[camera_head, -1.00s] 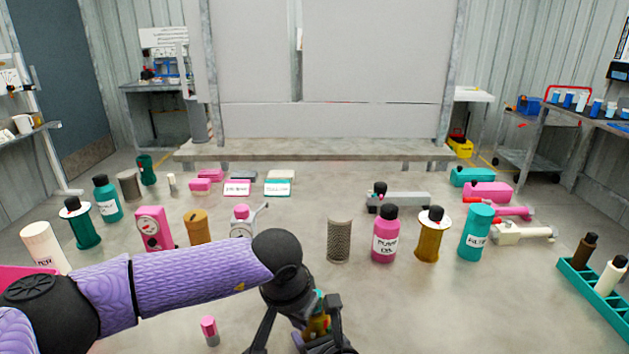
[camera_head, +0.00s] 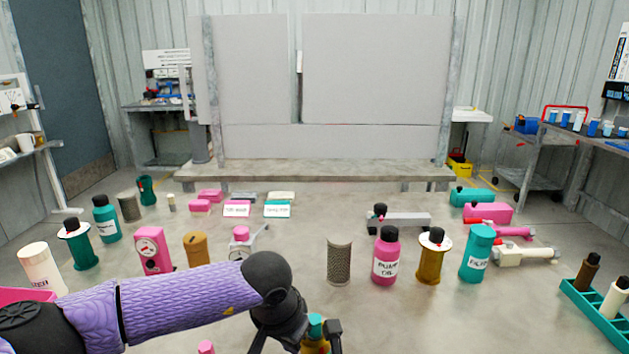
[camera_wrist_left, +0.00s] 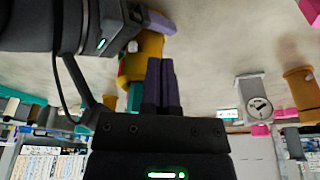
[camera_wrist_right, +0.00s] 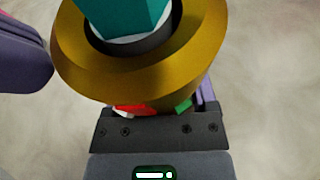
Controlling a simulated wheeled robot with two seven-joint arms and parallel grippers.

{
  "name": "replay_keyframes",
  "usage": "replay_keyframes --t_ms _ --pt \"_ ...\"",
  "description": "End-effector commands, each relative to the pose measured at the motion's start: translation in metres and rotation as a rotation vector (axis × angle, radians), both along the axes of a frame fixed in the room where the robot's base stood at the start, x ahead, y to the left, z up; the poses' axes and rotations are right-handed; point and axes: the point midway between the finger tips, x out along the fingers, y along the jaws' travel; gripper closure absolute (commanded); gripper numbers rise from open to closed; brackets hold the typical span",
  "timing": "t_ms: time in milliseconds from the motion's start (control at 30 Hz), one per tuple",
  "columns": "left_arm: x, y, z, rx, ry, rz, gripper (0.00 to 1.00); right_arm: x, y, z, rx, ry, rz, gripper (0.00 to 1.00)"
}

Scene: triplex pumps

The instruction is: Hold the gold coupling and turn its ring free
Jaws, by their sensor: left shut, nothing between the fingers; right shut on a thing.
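The gold coupling (camera_wrist_right: 200,60) is large in the right wrist view, with a teal six-sided top (camera_wrist_right: 125,15) inside its wide gold ring. Red and green marks show low on its side. My right gripper (camera_wrist_right: 206,98) is shut on it, its fingers mostly hidden behind it. The coupling also shows in the left wrist view (camera_wrist_left: 145,58) and at the bottom edge of the head view (camera_head: 315,347). My left gripper (camera_wrist_left: 160,65) is shut and empty, its purple fingertips close beside the coupling. I cannot tell if they touch it.
On the table beyond stand a mesh cylinder (camera_head: 339,262), a pink pump oil bottle (camera_head: 386,258), a gold spool (camera_head: 432,258) and a teal filter (camera_head: 476,254). A pink gauge block (camera_head: 152,250) is at left. A teal rack (camera_head: 598,312) is at right. Bare table surrounds the coupling.

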Motion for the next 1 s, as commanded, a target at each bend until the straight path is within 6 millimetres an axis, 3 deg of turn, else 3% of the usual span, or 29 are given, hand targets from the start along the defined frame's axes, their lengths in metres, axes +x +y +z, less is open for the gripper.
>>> replay_keyframes --t_ms 433,733,900,1000 --pt "-0.001 0.001 0.058 0.001 0.001 -0.001 1.00 0.000 0.000 0.000 0.000 0.000 -0.001 1.00" --pt "-0.002 -0.001 0.060 0.000 0.002 -0.001 1.00 0.000 -0.001 0.000 0.000 0.000 -0.002 1.00" --pt "-0.017 -0.024 0.068 0.000 0.002 -0.004 1.00 0.000 -0.001 0.000 0.000 0.000 -0.002 1.00" --pt "-0.017 -0.024 0.059 0.002 0.004 0.001 1.00 0.000 -0.001 0.000 0.000 0.000 -0.002 1.00"
